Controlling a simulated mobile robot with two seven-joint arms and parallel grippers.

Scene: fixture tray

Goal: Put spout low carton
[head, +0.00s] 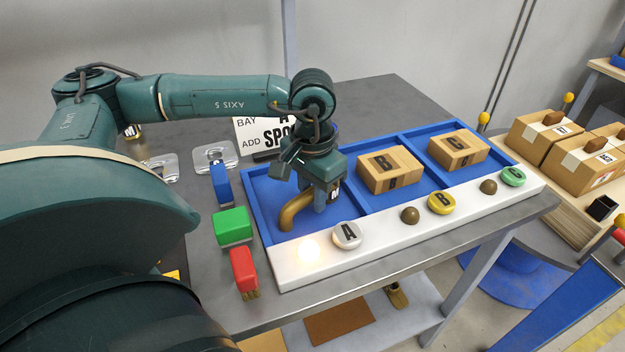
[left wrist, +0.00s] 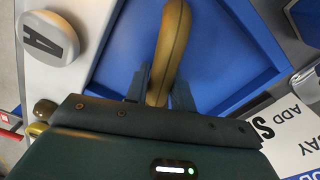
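The spout (head: 292,212) is a curved, brownish-gold piece in the left bay of the blue tray (head: 262,217). My left gripper (head: 322,198) reaches down into that bay with its fingers at one end of the spout. In the left wrist view the spout (left wrist: 172,35) runs up from between the two blue-grey fingers (left wrist: 160,92), which lie close against both sides. No carton shows in this bay, though the gripper hides part of it. Cartons marked B (head: 390,170) and C (head: 459,149) sit in the other two bays. My right gripper is not in view.
A white front strip holds buttons A (head: 347,235), B (head: 441,202) and C (head: 513,176); the lamp (head: 308,250) beside A glows. Red (head: 243,268), green (head: 232,225) and blue (head: 220,184) pieces stand left of the tray. A sign (head: 262,133) stands behind. More cartons (head: 540,135) are right.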

